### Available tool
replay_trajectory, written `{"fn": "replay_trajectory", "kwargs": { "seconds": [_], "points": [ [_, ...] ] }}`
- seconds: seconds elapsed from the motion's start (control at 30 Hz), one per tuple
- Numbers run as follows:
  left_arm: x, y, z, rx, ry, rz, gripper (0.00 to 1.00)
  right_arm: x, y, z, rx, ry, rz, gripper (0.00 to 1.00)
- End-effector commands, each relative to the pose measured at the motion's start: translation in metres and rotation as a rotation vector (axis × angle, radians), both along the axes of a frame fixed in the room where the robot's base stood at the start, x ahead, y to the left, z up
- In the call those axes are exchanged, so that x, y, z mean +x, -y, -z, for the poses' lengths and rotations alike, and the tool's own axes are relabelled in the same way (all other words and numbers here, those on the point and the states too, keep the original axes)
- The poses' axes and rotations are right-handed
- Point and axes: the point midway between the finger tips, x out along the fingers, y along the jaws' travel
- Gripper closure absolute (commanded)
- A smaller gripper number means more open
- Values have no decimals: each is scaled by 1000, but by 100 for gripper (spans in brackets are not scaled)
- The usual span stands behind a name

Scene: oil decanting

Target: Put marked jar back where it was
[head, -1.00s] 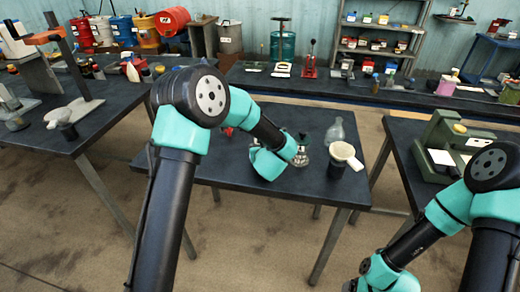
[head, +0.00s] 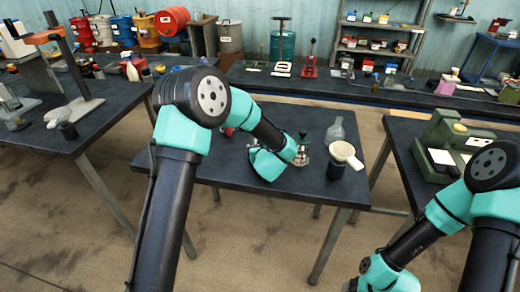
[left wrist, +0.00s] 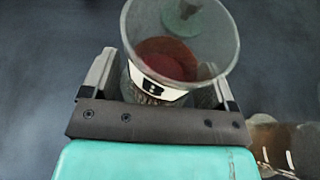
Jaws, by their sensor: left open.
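The marked jar (left wrist: 160,92) is a clear glass jar with a black "B" on a white label and dark red contents at the bottom. It stands between the two fingers of my left gripper (left wrist: 164,86) in the left wrist view. The fingers are apart, one on each side of the jar; I cannot tell whether they touch it. In the head view my left arm reaches over the middle table (head: 225,178), and its wrist hides the fingertips and the jar. My right arm is at the lower right, with its gripper out of view.
Right of my left wrist stand a metal-and-glass item with a dark top (head: 302,152), a clear flask (head: 335,131) and a dark cup with a cream funnel (head: 342,152). A green machine (head: 446,148) stands on the right table. The middle table's front right is clear.

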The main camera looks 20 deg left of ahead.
Motion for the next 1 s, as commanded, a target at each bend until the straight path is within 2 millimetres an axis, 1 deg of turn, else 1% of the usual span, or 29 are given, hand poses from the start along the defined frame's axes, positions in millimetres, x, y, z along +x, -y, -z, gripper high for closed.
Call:
{"fn": "replay_trajectory", "kwargs": {
  "seconds": [0.07, 0.17, 0.27, 0.7, 0.83, 1.0],
  "points": [
    [0, 0, -3, -1, 1, 1, 20, 0, 0, 0, 0, 0, 0, 15],
    [-6, 4, -6, 1, 1, 2, 20, 0, 0, 0, 0, 0, 0, 15],
    [-17, 9, -11, 0, 0, 2, 20, 0, 0, 0, 0, 0, 0, 15],
    [-83, 41, -41, 1, 1, 2, 20, 0, 0, 0, 0, 0, 0, 15],
    [-95, 46, -46, 0, 1, 2, 20, 0, 0, 0, 0, 0, 0, 15],
    [-100, 49, -48, 0, 0, 0, 20, 0, 0, 0, 0, 0, 0, 15]
  ]
}}
